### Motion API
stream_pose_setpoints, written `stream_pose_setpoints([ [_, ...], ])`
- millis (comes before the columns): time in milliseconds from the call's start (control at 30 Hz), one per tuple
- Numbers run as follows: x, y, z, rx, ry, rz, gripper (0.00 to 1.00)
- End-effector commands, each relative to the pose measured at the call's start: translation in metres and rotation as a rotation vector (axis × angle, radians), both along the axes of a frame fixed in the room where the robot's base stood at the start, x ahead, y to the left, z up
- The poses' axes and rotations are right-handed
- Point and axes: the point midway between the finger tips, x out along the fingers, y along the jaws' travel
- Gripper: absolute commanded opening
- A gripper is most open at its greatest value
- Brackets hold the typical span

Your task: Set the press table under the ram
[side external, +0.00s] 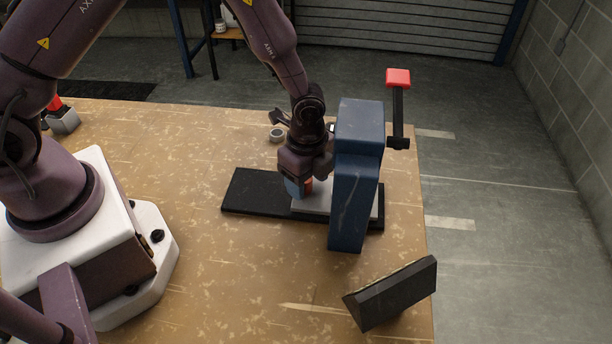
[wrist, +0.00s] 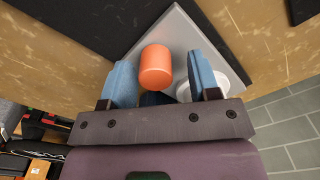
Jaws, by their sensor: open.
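The press table is a grey plate (side external: 312,206) lying on the black base (side external: 250,190) of the blue press (side external: 355,185). It also shows in the wrist view (wrist: 178,30). An orange knob (wrist: 156,67) stands up from the plate; a bit of it shows in the side view (side external: 308,184). My gripper (side external: 300,188) is low over the plate, left of the press column. Its blue fingers stand apart on either side of the knob, with gaps visible in the wrist view (wrist: 162,80). A pale round disc (wrist: 240,82) is partly hidden behind the right finger. The ram is hidden.
The press lever with a red handle (side external: 398,78) rises at the right. A dark wedge-shaped block (side external: 392,294) lies near the front right table edge. The wooden table (side external: 220,290) is clear in front.

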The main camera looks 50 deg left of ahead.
Motion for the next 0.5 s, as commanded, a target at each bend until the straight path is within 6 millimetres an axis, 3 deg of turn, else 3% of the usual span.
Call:
stream_pose_setpoints([
  [367, -0.009, 0.009, 0.0, 0.002, 0.003, 0.002, 0.56],
  [500, -0.008, 0.01, 0.023, 0.0, -0.003, 0.003, 0.56],
])
